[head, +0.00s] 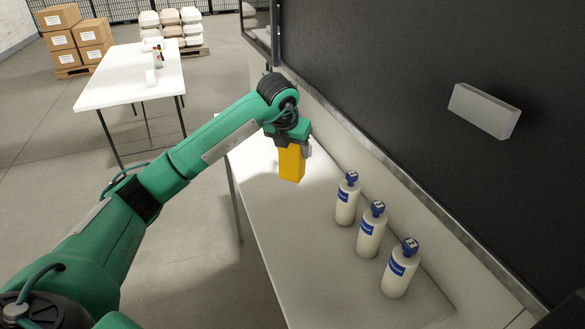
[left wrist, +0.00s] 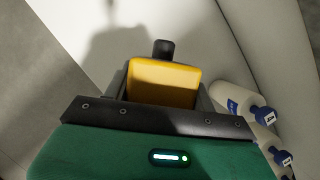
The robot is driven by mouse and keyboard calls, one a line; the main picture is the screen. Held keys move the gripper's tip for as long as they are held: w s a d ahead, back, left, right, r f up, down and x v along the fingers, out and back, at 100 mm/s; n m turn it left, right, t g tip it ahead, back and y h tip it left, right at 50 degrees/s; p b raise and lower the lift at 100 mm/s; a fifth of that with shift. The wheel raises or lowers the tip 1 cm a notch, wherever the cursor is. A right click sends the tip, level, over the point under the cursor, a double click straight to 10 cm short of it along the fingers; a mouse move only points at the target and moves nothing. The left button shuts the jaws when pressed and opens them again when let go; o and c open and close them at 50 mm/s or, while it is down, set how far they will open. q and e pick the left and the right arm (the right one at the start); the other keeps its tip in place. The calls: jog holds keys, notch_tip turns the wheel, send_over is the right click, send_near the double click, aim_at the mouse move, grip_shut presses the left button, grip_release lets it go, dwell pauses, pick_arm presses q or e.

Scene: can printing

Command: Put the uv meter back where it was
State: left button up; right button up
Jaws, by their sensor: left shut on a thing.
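The uv meter is a yellow box-shaped device (head: 291,164). My left gripper (head: 292,146) is shut on it, and it hangs below the fingers over the far part of the white table (head: 300,232). In the left wrist view the yellow meter (left wrist: 164,83) sits between the fingers, with a dark knob at its far end. I cannot tell whether its underside touches the table. My right gripper is not in view.
Several things stand near: three white bottles with blue caps (head: 370,229) are in a row on the table's right side. A dark panel with a white block (head: 484,111) rises on the right. Another white table (head: 130,80) and boxes (head: 75,34) are farther back.

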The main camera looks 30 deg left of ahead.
aim_at(292, 170)
pick_arm(q)
notch_tip(292, 170, down, 4)
jog(key=shift+r, duration=0.2)
notch_tip(292, 170, down, 3)
jog(key=shift+f+p, duration=0.2)
jog(key=shift+p, duration=0.2)
jog(key=shift+f, duration=0.1)
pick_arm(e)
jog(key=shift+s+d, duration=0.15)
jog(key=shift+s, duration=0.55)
pick_arm(q)
jog(key=shift+f, duration=0.1)
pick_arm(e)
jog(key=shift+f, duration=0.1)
pick_arm(q)
jog(key=o, duration=1)
jog(key=shift+o, duration=1.1)
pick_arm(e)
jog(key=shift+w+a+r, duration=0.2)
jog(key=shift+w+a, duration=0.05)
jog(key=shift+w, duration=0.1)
